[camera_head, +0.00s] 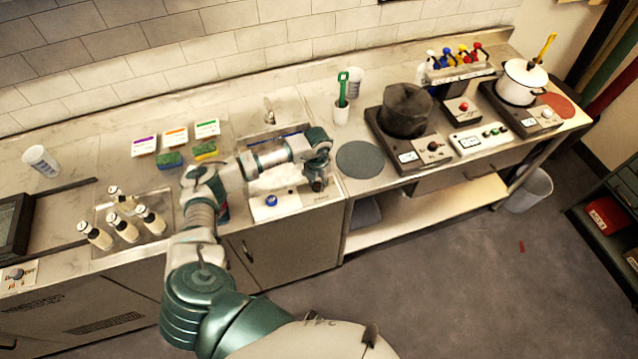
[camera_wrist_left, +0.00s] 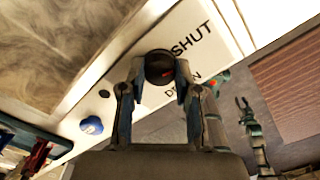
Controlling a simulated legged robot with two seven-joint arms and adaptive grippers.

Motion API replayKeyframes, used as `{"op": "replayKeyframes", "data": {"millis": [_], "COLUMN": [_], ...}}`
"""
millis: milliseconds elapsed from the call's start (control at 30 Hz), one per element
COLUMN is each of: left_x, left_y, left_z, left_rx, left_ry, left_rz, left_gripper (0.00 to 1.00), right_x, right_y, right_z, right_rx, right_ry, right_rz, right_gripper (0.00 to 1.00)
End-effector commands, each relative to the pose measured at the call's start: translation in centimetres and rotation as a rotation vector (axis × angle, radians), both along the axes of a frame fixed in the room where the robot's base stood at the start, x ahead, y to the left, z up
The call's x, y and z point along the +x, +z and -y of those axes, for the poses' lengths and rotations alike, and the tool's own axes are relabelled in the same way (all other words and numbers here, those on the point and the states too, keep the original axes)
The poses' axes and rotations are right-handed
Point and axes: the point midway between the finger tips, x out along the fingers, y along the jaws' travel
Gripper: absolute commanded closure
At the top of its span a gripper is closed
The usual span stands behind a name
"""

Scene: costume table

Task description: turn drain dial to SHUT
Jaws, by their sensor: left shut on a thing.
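The dial sits on a white panel (camera_wrist_left: 128,88) with the words SHUT and, partly covered by a finger, DRAIN.
A blue knob (camera_head: 271,200) is on the same panel, left of the dial; it also shows in the left wrist view (camera_wrist_left: 91,125). Sponges (camera_head: 205,150) and bottles (camera_head: 123,226) stand left of the sink. A grey round mat (camera_head: 360,159) lies to the right.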

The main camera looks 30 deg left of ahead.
Motion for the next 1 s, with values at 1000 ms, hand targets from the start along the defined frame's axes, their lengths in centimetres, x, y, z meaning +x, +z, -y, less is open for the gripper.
{"op": "replayKeyframes", "data": {"millis": [1000], "left_x": [0.0], "left_y": [10.0], "left_z": [-0.1], "left_rx": [-0.011], "left_ry": [-0.005], "left_rz": [-0.003], "left_gripper": [0.43], "right_x": [0.0], "right_y": [0.0], "right_z": [-1.3], "right_rx": [0.016], "right_ry": [-0.002], "right_rz": [0.001], "right_gripper": [0.6]}}
